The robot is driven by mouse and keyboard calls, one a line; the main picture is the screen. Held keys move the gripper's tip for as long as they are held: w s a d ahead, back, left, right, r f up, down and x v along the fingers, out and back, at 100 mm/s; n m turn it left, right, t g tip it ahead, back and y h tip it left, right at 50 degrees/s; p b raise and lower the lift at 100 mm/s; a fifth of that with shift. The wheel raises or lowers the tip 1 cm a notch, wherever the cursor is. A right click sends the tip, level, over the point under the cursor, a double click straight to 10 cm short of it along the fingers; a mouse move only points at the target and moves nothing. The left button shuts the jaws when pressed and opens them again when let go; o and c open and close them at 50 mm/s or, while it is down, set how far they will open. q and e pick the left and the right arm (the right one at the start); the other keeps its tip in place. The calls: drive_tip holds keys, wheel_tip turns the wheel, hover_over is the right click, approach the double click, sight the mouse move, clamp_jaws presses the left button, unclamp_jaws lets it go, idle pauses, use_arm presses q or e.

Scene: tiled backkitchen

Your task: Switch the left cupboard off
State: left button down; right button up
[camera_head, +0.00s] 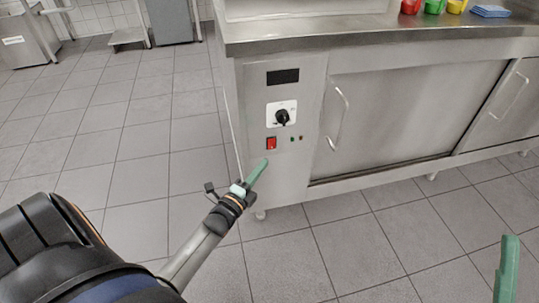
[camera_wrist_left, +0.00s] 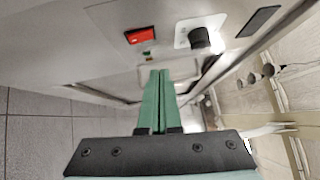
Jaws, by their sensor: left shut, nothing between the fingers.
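The steel cupboard (camera_head: 303,178) stands ahead, with a control panel at its left end. The panel carries a red rocker switch (camera_head: 271,143), a black knob (camera_head: 282,117) on a white plate and a dark display (camera_head: 283,76). The switch (camera_wrist_left: 141,35) and knob (camera_wrist_left: 200,38) also show in the left wrist view. I cannot tell the switch's position. My left gripper (camera_head: 263,163) is shut and empty, its green fingertips just below the switch in the head view. In the left wrist view its fingers (camera_wrist_left: 160,74) point toward the panel. A green finger of my right gripper (camera_head: 508,262) shows at lower right.
Two small indicator lights (camera_head: 296,139) sit right of the switch. A sliding door with a handle (camera_head: 338,118) is to the right. Red, green and yellow containers (camera_head: 433,6) and a blue cloth (camera_head: 490,11) are on the worktop. The tiled floor at left is clear.

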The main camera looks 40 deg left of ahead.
use_arm(q)
drive_tip(key=shift+s+d+r+p, duration=0.1)
drive_tip(key=shift+s+p, duration=0.1)
drive_tip(key=shift+s, duration=0.9)
drive_tip(key=shift+s+d+r+p, duration=0.1)
drive_tip(key=shift+s+p, duration=0.1)
drive_tip(key=shift+s, duration=0.9)
